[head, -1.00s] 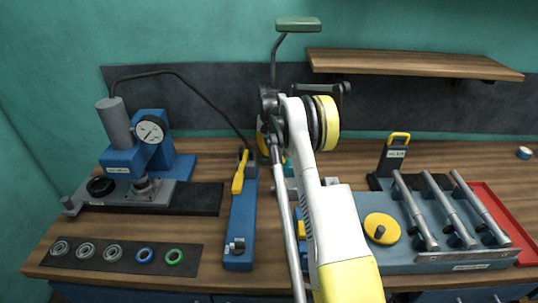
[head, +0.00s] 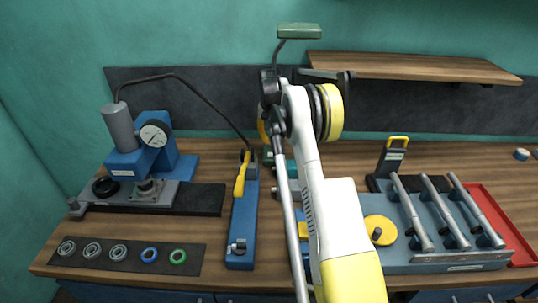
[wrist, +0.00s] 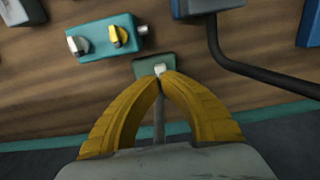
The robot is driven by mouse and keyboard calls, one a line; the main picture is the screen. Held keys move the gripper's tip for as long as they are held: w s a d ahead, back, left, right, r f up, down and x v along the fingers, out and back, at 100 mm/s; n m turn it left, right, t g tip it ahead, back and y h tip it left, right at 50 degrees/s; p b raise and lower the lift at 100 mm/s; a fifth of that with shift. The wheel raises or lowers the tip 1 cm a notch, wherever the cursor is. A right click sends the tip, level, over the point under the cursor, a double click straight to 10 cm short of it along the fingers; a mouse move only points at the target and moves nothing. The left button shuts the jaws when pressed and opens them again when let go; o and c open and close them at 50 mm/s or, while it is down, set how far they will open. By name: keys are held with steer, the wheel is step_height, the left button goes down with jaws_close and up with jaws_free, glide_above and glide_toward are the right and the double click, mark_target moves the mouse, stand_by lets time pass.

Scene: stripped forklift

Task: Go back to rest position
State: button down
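My gripper (wrist: 161,77) shows in the wrist view as two yellow fingers that curve inward until their tips meet or nearly meet. I see no object clearly held; a small pale piece shows right at the tips, and I cannot tell what it belongs to.
A blue press with a gauge (head: 154,134) stands at the left, behind a dark strip of rings (head: 128,257). A blue fixture with metal bars (head: 400,258) and a red tray (head: 513,240) are at the right. A wooden shelf (head: 415,66) hangs above the back.

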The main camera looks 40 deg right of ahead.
steer(key=s+a+r+n+t+b, duration=0.2)
steer(key=s+a+r, duration=0.2)
steer(key=a+r, duration=0.75)
steer(key=s+a+r+n+t+b, duration=0.2)
steer(key=s+a+r, duration=0.4)
steer(key=s+a, duration=0.35)
steer(key=s+a+f+n+t+b, duration=0.1)
steer(key=s+a+f, duration=0.3)
steer(key=s, duration=0.6)
steer(key=s+a+f+n+t+b, duration=0.2)
steer(key=s+a+f, duration=0.2)
steer(key=s+a, duration=0.5)
steer(key=shift+s, duration=0.8)
steer(key=shift+r, duration=0.1)
